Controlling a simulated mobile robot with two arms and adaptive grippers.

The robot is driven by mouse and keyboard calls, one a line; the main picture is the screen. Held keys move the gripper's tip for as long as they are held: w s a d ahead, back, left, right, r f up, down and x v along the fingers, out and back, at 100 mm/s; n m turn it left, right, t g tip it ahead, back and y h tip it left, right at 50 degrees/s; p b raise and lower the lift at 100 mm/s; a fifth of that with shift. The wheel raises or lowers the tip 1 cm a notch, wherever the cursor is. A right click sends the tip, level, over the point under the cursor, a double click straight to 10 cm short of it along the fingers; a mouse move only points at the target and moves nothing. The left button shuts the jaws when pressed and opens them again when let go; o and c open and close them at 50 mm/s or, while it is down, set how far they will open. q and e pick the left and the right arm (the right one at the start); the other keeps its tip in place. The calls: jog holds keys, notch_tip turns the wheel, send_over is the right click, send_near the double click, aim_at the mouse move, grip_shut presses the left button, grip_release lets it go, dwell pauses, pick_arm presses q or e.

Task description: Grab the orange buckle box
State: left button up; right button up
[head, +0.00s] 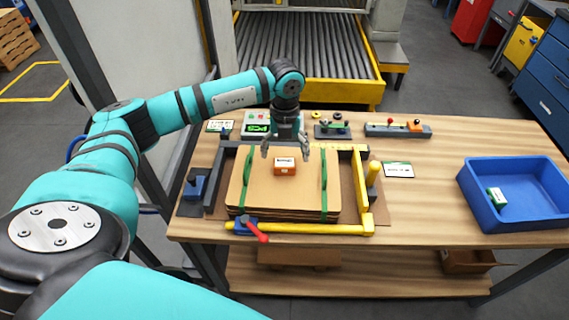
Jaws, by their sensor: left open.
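The orange buckle box (285,168) is a small box with a white label on its upper side. It sits on top of a stack of brown cardboard sheets (262,190), between two green straps. My left gripper (285,150) points down just behind and above the box, with its fingers apart and nothing visible between them. A small gap seems to lie between the fingertips and the box, but its exact size is hard to tell. My right gripper is out of view.
A frame with yellow bars (300,229) and dark sides surrounds the stack, with a red-handled lever (256,231) in front. Small fixtures (398,130) line the table's back. Bare wood lies right of the frame.

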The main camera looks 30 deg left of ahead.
aim_at(285, 162)
pick_arm(q)
notch_tip(285, 162, down, 4)
jog(key=shift+f+p, duration=0.25)
jog(key=shift+p, duration=0.75)
jog(key=shift+f, duration=0.25)
jog(key=c, duration=1.4)
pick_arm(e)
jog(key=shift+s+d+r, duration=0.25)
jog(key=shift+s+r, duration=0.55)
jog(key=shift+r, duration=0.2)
pick_arm(q)
jog(key=shift+o, duration=0.2)
jog(key=shift+r, duration=0.1)
